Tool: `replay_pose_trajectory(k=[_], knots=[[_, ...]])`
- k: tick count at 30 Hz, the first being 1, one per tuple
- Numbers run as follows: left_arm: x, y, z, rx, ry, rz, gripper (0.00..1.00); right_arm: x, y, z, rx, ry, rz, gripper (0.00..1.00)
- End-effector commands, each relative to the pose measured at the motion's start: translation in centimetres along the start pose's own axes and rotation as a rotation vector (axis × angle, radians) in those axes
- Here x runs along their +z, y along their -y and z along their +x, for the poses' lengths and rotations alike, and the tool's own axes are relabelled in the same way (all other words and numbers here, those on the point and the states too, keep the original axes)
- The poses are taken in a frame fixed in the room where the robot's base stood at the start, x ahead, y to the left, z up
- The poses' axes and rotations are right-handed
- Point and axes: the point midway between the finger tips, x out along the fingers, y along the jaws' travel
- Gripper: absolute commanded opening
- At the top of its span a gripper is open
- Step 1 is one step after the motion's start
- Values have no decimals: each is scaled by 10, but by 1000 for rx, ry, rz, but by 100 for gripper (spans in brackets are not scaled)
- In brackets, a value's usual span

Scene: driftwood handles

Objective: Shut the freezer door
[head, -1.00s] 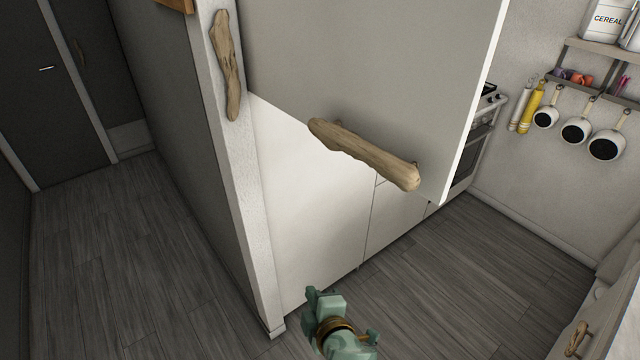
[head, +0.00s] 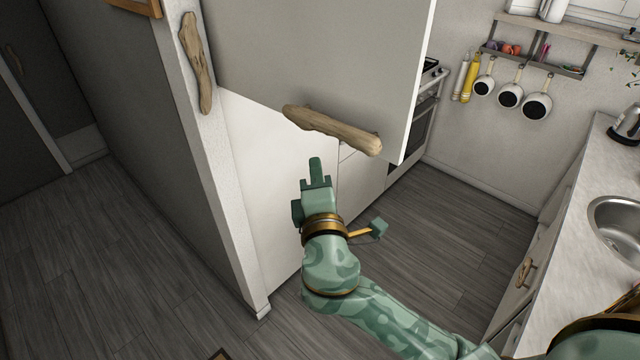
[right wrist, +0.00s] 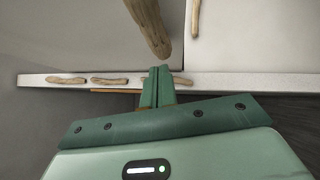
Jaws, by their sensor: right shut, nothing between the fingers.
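The freezer door (head: 320,50) is a large grey panel in the head view. It stands open, swung out from its left side, with its white free edge at the right. A driftwood handle (head: 335,130) runs along its lower part. My right gripper (head: 316,168) is shut and empty, pointing up just below the handle. In the right wrist view the closed fingers (right wrist: 158,85) are just below the end of a driftwood handle (right wrist: 150,22); I cannot tell whether they touch. My left gripper is not in view.
A white wall end (head: 215,170) with a driftwood piece (head: 197,62) stands left of the door. White lower fronts (head: 280,150) lie below it. An oven (head: 425,110) is behind, and a counter with a sink (head: 615,220) is at the right. The floor (head: 430,240) between is clear.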

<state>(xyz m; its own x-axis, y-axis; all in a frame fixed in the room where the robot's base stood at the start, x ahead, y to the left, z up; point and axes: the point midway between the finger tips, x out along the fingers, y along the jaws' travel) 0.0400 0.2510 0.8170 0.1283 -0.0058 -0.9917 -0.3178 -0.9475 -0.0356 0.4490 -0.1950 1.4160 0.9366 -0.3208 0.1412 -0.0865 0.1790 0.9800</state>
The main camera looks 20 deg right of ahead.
Motion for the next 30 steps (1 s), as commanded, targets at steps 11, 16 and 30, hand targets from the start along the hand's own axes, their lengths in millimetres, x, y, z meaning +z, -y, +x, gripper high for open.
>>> replay_pose_trajectory(k=[11, 16, 30], knots=[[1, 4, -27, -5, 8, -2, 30, 25, -1, 44, -1, -1, -2, 0], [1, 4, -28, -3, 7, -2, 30, 28, 1, 47, -2, -2, 0, 0], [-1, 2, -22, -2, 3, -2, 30, 37, 5, 61, 4, -25, 2, 0]])
